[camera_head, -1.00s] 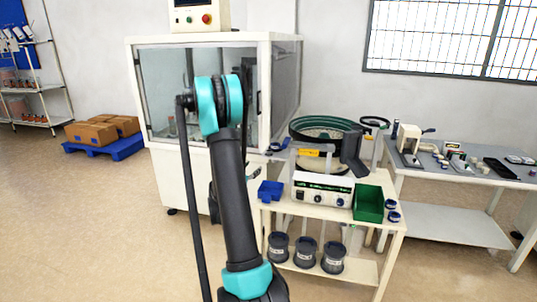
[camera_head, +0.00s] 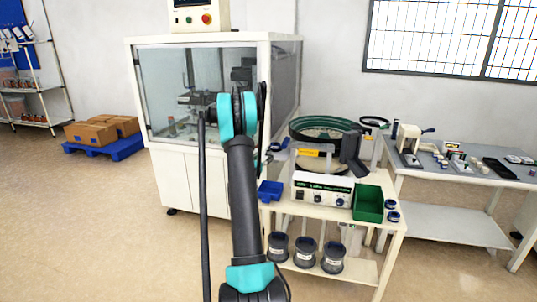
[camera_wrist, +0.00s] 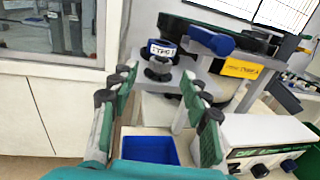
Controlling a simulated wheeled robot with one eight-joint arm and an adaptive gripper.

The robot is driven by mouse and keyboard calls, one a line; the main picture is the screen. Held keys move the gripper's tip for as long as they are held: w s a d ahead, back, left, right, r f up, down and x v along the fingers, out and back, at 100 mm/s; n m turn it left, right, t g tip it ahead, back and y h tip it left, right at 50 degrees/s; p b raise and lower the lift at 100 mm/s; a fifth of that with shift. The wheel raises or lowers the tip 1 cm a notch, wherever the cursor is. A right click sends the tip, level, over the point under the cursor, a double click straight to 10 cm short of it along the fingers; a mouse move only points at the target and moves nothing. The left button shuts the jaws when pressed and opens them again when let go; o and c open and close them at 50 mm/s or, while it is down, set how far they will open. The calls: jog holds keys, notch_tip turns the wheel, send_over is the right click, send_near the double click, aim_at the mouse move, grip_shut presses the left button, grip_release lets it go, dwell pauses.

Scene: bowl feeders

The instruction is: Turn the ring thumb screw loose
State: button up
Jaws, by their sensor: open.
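In the wrist view, a dark knob with a blue-and-white label band (camera_wrist: 161,50) stands upright on a grey bracket, above a dark round part. It may be the ring thumb screw, but I cannot tell for sure. A blue lever-shaped piece (camera_wrist: 212,41) sits just right of it. My gripper (camera_wrist: 158,88) is open and empty, its green-padded fingers spread to both sides. The knob lies beyond the fingertips, apart from them, near the middle of the gap.
The bowl feeder (camera_head: 322,127) stands on a cart with a white controller (camera_head: 322,190), a blue bin (camera_head: 270,190) and a green bin (camera_head: 368,203). A glazed machine cabinet (camera_head: 185,184) is at left. A workbench (camera_head: 460,179) stands at right.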

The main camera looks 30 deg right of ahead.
aim_at(267, 153)
jog(key=shift+x, duration=2.55)
jog(key=shift+c, duration=0.6)
grip_shut()
